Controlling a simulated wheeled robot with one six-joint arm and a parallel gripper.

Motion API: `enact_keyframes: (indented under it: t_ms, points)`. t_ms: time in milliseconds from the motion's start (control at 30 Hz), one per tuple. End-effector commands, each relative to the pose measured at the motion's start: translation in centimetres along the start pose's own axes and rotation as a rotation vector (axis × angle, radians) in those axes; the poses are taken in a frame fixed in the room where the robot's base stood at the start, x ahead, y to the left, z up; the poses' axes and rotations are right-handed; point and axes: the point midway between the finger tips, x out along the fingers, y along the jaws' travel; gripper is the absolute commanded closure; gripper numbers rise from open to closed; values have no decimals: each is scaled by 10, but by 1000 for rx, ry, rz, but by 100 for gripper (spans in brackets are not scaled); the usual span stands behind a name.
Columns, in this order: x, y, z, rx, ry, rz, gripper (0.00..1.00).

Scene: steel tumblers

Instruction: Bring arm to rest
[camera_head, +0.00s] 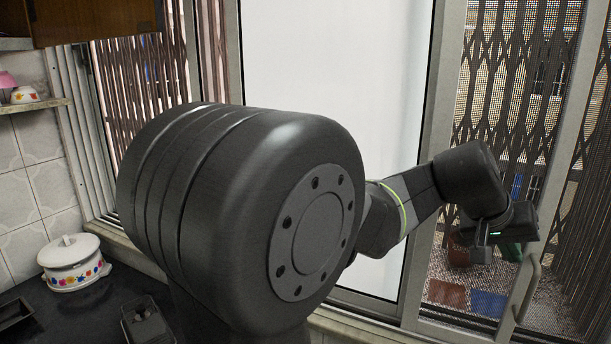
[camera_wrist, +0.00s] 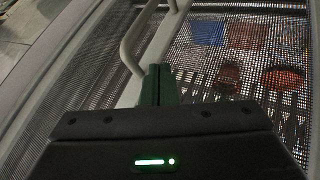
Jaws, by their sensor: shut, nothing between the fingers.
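My arm fills the middle of the head view and reaches out to the right, in front of the window. My gripper (camera_head: 482,254) hangs at its end, before the mesh-covered glass on the right. In the wrist view, my gripper's fingers (camera_wrist: 160,84) are together with nothing between them. No steel tumblers show in either view.
A window door handle (camera_head: 528,288) is close to the right of my gripper; the handle also shows in the wrist view (camera_wrist: 130,45). A white flowered pot (camera_head: 73,262) stands on the dark counter (camera_head: 85,312) at left. A shelf (camera_head: 35,106) holds a bowl.

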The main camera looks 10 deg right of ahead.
Motion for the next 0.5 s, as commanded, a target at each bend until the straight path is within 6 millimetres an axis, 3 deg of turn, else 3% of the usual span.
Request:
enact_keyframes:
  t_ms: [200,500]
  points:
    - [-7,-13,0,-1,0,-2,100]
    - [-8,-14,0,0,0,-1,100]
